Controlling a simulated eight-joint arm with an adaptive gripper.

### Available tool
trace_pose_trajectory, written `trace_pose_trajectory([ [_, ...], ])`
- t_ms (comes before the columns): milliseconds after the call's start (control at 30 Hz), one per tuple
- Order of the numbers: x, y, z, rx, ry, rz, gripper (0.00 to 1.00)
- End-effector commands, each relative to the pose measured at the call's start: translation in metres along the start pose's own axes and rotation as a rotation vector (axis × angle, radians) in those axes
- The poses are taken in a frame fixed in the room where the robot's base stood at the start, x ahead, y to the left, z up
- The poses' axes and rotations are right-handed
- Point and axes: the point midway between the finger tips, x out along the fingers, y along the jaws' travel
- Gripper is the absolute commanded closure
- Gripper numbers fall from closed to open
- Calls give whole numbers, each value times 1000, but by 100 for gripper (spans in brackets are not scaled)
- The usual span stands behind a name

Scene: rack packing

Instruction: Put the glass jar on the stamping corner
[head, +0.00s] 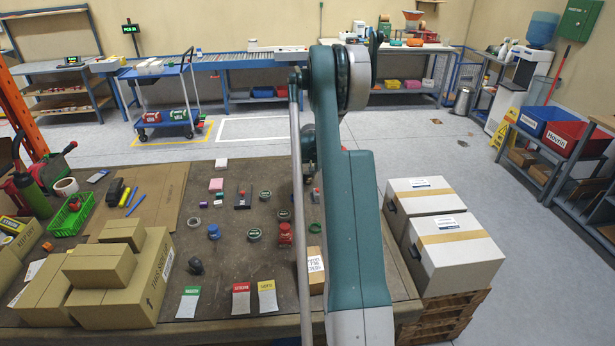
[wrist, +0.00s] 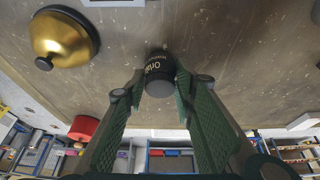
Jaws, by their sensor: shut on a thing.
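In the wrist view, my gripper (wrist: 158,86) is shut on a small dark round jar (wrist: 158,68) with pale lettering, held between the fingertips. I cannot make out clear glass on it. In the head view, my arm hides the gripper and the held jar. Several round dark-lidded containers (head: 254,235) stand on the brown worktable (head: 235,285). Near them are a blue knobbed piece (head: 213,232), a red one (head: 286,234) and a black one (head: 196,266), which look like stamps. No area is clearly marked as the stamping corner.
Cartons (head: 120,275) are stacked at the table's left, beside a green basket (head: 72,215). Green, red and yellow cards (head: 241,298) lie along the front. White boxes (head: 455,250) stand on a pallet at the right. A brass bell (wrist: 62,35) shows in the wrist view.

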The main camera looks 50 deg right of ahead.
Motion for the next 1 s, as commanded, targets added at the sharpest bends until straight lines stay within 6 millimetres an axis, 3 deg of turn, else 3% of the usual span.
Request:
trace_pose_trajectory([
  [500, 6, 0, 2, 0, 0, 0, 86],
  [533, 6, 0, 2, 0, 0, 0, 69],
  [600, 5, 0, 2, 0, 0, 0, 60],
  [1000, 4, 0, 2, 0, 0, 0, 58],
])
